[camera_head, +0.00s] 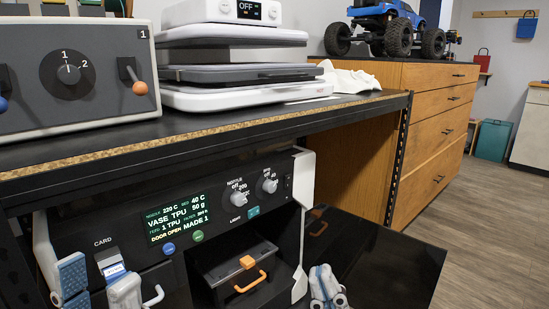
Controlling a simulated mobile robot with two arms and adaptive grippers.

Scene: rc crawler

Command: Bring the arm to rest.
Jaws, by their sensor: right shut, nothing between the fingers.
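My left gripper (98,285) is at the bottom left, in front of the printer's panel below the CARD label. Its two grey fingers with bluish ribbed pads stand apart, and I see nothing between them. My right gripper (327,285) is at the bottom edge, right of the printer's opening. Its fingers are together and empty. Most of both arms is out of view below. The printer (215,180) sits under the bench top, with a lit display (178,217) that reads DOOR OPEN. A dark box with an orange handle (250,282) is inside its opening.
The bench top (230,124) overhangs the printer. On it are a grey control box (100,75) and a white press-like machine (235,95). A dark open door or panel (385,255) lies right of my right gripper. A wooden drawer cabinet (435,125) carries a blue crawler (385,25). Floor beyond is clear.

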